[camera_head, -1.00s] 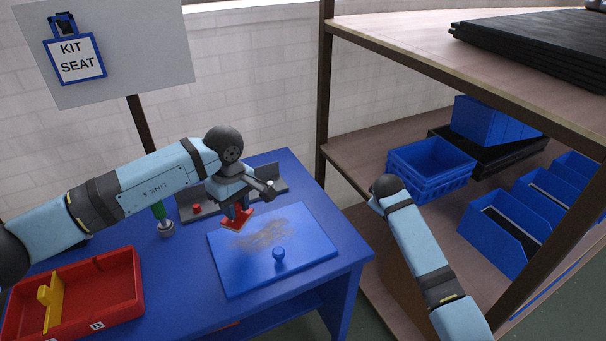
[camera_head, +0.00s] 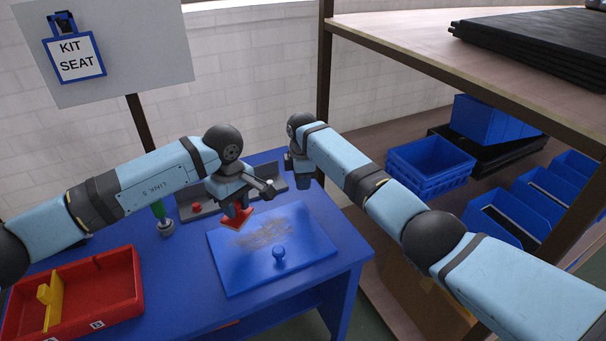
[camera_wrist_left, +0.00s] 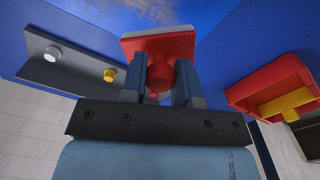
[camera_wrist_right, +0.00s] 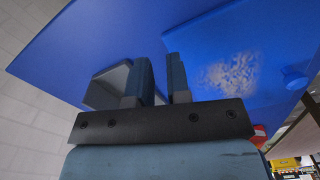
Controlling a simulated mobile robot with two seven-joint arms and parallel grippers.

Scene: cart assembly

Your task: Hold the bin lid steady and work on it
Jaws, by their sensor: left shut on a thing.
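The blue bin lid (camera_head: 305,252) lies flat on the blue table, with a round blue knob (camera_head: 279,253) and a brownish, dull smear (camera_head: 265,235) on its top. My left gripper (camera_head: 238,206) is shut on a red block-shaped tool (camera_head: 237,220) with a pale underside, over the lid's far left part. The tool's red grip also shows between the fingers in the left wrist view (camera_wrist_left: 160,75); contact with the lid is unclear. My right gripper (camera_head: 302,180) is beyond the lid's far right corner. Its fingers (camera_wrist_right: 159,75) stand slightly apart and empty.
A green-handled item (camera_head: 160,215) stands left of the lid. A red tray (camera_head: 118,285) with a yellow divider is at the left. Shelves with blue bins (camera_head: 430,165) stand right.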

